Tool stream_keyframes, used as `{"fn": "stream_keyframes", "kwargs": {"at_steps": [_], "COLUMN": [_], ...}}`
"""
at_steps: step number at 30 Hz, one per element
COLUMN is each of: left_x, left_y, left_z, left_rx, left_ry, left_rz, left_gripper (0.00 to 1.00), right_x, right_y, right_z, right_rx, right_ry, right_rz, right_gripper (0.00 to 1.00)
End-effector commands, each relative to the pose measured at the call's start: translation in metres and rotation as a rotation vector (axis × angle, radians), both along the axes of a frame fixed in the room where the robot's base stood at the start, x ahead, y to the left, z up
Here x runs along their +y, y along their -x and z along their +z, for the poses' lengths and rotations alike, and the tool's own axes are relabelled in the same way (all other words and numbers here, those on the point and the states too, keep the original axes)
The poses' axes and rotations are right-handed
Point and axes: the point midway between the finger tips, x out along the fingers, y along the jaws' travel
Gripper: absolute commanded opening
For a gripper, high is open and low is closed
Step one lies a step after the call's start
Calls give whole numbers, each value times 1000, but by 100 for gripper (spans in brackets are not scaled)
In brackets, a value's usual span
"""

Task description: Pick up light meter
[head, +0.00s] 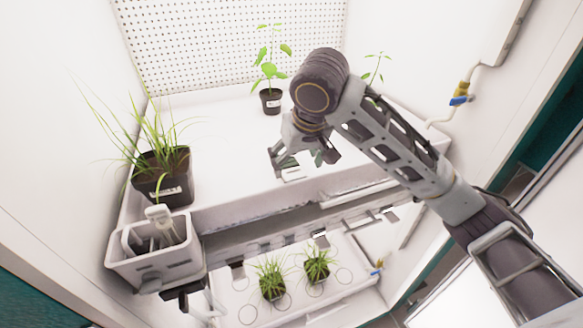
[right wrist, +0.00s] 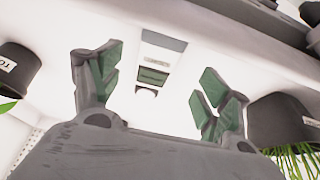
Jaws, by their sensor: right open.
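The light meter (right wrist: 154,76) looks like a flat white device with a grey panel, a dark green display and a pale round spot. It lies on the white shelf (head: 225,130). In the head view only a pale part of the light meter (head: 291,173) shows below my right gripper (head: 301,161). In the right wrist view my right gripper (right wrist: 155,88) is open, with its green-padded fingers apart on either side of the meter in the picture. I cannot tell the exact gap between fingers and meter. My left gripper is not in view.
A grass pot (head: 162,178) stands at the shelf's left, above a white bin (head: 155,265) holding white items. A small potted seedling (head: 270,100) stands behind my gripper; another plant (head: 374,72) is partly hidden by my arm. Grass pots (head: 272,285) sit on the lower level.

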Motion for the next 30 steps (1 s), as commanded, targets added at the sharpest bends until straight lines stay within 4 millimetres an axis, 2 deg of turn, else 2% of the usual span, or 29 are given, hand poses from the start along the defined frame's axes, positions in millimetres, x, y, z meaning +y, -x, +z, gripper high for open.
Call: {"fn": "stream_keyframes", "kwargs": {"at_steps": [5,18,30], "left_x": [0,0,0], "left_y": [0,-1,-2], "left_z": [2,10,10], "left_rx": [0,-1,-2], "left_ry": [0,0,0], "left_rz": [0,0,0], "left_gripper": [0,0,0], "right_x": [-2,1,3], "right_y": [-3,-18,-18], "right_z": [-7,-47,-49], "right_rx": [3,2,0], "right_ry": [1,0,0], "right_rz": [-1,-1,0], "right_gripper": [77,77,77]}}
